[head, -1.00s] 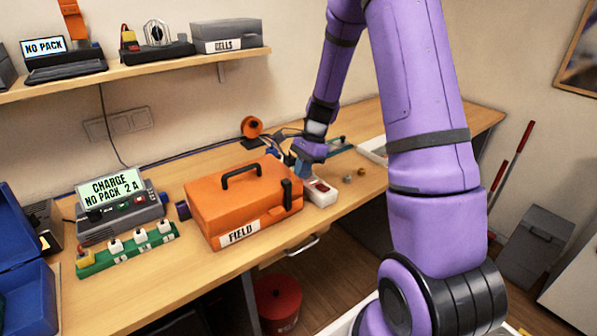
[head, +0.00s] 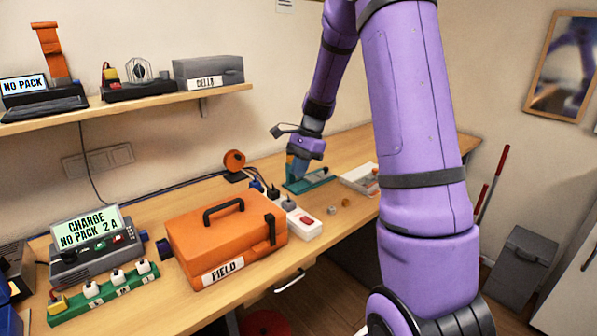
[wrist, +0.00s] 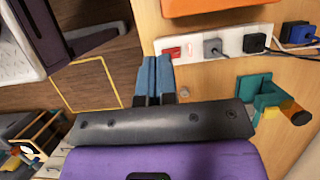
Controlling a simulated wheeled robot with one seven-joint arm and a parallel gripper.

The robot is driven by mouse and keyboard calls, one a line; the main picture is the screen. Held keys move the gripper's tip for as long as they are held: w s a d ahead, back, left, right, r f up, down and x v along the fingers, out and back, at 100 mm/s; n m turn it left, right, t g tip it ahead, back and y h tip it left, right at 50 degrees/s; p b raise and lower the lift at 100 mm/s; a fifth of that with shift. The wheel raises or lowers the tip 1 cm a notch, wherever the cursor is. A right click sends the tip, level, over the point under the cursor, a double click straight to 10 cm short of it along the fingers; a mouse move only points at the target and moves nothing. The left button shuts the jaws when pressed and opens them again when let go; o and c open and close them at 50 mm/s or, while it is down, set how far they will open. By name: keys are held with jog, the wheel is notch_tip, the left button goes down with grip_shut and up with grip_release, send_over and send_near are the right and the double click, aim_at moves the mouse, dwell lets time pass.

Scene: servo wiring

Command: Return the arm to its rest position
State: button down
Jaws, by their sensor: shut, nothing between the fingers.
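My arm is purple and reaches over the workbench in the head view. My gripper (head: 297,174) has blue fingers pointing down, next to a green fixture (head: 309,183) and beyond the white power strip (head: 305,226). In the wrist view, the blue fingers of my gripper (wrist: 153,62) are pressed together with nothing between them. The power strip (wrist: 222,45) lies to their right there, with a red switch and several plugs. The green fixture (wrist: 262,94) is also to the right. I cannot tell the exact height of the fingertips.
An orange case (head: 222,244) labelled FIELD stands at the bench front. A charger (head: 88,244) and a green strip (head: 104,293) are to its left. A pale tray (head: 359,180) and small round parts lie right of the power strip. A shelf (head: 150,102) hangs above.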

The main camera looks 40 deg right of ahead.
dwell(0.3)
jog(key=s+a+r+n+t+h, duration=0.2)
jog(key=s+a+r+n, duration=0.85)
jog(key=r, duration=0.45)
jog(key=s+a+r+n+t+h, duration=0.1)
jog(key=s+a+n, duration=0.1)
jog(key=s, duration=0.6)
jog(key=s+a+r+n+t+h, duration=0.1)
jog(key=s+a+r+n+t, duration=0.1)
jog(key=s+n, duration=0.3)
jog(key=s+a, duration=0.1)
jog(key=s, duration=0.2)
jog(key=shift+a+r, duration=0.2)
jog(key=c, duration=1.8)
grip_release()
jog(key=shift+s, duration=0.1)
